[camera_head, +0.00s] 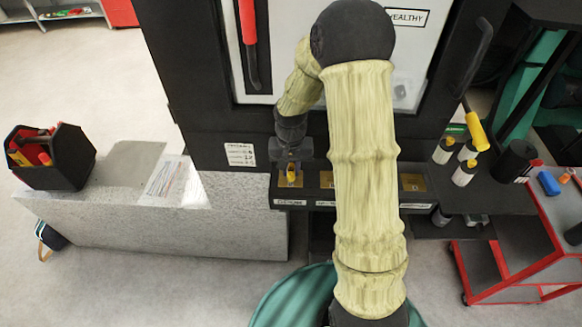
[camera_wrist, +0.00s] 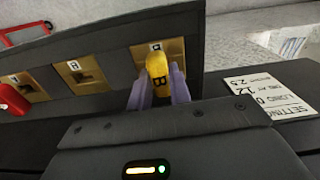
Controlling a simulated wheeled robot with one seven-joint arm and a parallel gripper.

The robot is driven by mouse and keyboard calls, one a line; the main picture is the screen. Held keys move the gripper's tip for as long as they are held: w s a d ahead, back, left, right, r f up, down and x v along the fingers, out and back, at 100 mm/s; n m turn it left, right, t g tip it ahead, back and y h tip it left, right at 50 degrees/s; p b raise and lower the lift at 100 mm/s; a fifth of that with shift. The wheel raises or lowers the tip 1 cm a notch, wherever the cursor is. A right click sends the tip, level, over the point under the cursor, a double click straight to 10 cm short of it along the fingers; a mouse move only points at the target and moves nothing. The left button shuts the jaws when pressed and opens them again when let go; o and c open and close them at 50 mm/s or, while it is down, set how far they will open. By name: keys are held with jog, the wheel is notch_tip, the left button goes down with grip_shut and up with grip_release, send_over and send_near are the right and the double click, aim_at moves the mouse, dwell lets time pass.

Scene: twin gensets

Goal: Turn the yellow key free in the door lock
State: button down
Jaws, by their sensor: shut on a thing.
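The key's lower part and any slot are hidden behind the fingers. In the head view the key (camera_head: 291,176) shows as a small yellow spot under my gripper (camera_head: 290,167), at the left end of the shelf. I cannot tell how far the key is turned.
More brass plates (camera_wrist: 84,71) line the row; a red key (camera_wrist: 14,102) stands at the left in the wrist view. A dark cabinet with a white panel (camera_head: 285,45) rises behind. A grey block (camera_head: 215,220) stands left, bottles (camera_head: 464,172) and a red cart (camera_head: 480,275) right.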

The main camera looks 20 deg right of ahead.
jog(key=n+p, duration=0.2)
jog(key=n, duration=0.3)
jog(key=shift+r, duration=0.15)
jog(key=n+p, duration=0.2)
jog(key=n, duration=0.2)
jog(key=n+p, duration=0.2)
jog(key=n, duration=0.3)
jog(key=shift+p, duration=0.4)
jog(key=n+p, duration=0.1)
jog(key=n, duration=0.1)
jog(key=shift+n, duration=0.9)
jog(key=c, duration=1.2)
grip_release()
